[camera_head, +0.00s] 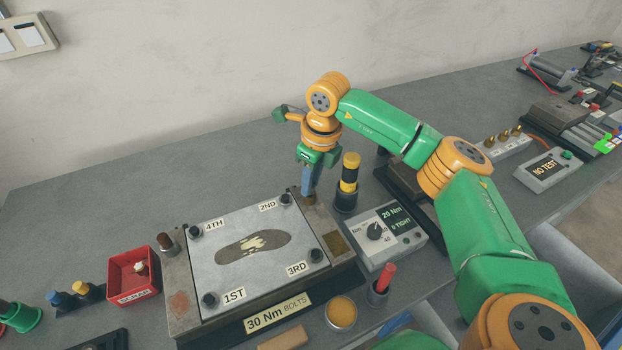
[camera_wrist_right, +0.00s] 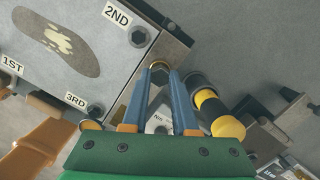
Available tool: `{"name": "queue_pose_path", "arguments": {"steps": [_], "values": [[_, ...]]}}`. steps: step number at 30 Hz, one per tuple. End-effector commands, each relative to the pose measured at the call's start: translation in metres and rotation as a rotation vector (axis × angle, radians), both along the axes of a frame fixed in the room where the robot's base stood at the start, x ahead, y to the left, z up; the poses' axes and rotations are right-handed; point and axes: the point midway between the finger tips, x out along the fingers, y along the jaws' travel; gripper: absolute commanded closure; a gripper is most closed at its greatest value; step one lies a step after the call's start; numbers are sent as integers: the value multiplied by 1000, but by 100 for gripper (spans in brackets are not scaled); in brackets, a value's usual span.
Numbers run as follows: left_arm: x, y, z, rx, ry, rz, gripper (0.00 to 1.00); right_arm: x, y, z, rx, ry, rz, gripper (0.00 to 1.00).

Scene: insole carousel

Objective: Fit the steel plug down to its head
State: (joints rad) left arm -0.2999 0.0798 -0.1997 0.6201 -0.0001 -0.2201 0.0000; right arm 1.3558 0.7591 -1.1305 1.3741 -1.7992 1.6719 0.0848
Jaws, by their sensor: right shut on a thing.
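My right gripper (camera_head: 310,192) points down at the far right corner of the mould block (camera_head: 318,222), just beyond the bolt marked 2ND. In the right wrist view its blue fingers (camera_wrist_right: 160,76) are shut on a small round steel plug (camera_wrist_right: 160,65) with a brassy rim. The plug is at the block's corner; the fingers hide most of it, and I cannot tell how deep it sits. A dark brown, round-topped plug (camera_head: 167,243) stands upright at the block's left corner. My left gripper is not in view.
A black-and-yellow driver (camera_head: 348,178) stands in a holder close right of my gripper. A torque box (camera_head: 385,236) reads 20 Nm. A red scrap bin (camera_head: 132,277) stands at left, and a brass tin (camera_head: 341,313) in front. The bench behind the block is clear.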

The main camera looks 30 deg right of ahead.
Motion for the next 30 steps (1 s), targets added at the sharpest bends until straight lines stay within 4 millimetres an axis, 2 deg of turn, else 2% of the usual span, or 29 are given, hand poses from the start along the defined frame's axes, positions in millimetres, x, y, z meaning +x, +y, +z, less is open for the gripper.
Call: {"name": "queue_pose_path", "arguments": {"steps": [10,11,14,15,24,26,30], "values": [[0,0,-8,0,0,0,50,0,0,-10,0,0,0,100],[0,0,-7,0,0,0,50,0,0,-10,0,0,0,71],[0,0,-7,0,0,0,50,0,0,-9,0,0,0,44],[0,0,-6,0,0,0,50,0,0,-9,0,0,0,38],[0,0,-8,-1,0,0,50,0,0,-6,0,-1,0,38],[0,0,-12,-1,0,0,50,-1,-1,2,0,-4,0,38],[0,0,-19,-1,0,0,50,-5,-3,32,1,-5,-1,38]]}}
